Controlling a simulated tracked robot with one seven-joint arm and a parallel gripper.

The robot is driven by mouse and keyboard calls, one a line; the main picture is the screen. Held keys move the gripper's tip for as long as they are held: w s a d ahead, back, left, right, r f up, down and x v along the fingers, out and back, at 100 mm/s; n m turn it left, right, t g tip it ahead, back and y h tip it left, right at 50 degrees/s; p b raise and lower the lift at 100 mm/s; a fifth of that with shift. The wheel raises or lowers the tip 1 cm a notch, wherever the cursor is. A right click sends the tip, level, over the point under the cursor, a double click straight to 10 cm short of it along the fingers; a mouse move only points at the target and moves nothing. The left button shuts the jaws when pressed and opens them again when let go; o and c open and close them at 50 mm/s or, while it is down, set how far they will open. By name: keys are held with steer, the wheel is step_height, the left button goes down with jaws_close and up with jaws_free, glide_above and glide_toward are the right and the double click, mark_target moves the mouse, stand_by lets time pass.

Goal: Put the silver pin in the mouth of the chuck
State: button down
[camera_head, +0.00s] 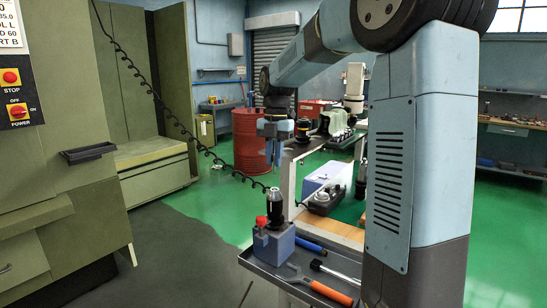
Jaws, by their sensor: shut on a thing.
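The chuck (273,209), dark with a silver top, stands upright in a grey-blue block (274,245) on the cart, its mouth facing up. My gripper (273,163) points down above the chuck, with a gap between its fingertips and the mouth. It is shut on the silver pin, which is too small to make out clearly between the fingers. I cannot tell how exactly the gripper lines up over the mouth.
A red knob (261,221) is beside the chuck. A coiled black cable (204,150) hangs at left. A red barrel (250,140) stands behind.

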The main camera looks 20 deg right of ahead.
mark_target(275, 170)
steer(key=shift+f, duration=0.1)
steer(key=shift+f, duration=1.95)
steer(key=shift+s, duration=0.15)
steer(key=shift+f, duration=1.35)
stand_by(0.8)
stand_by(0.3)
steer(key=c, duration=1)
jaws_free()
steer(key=shift+c, duration=0.2)
steer(key=shift+r, duration=0.15)
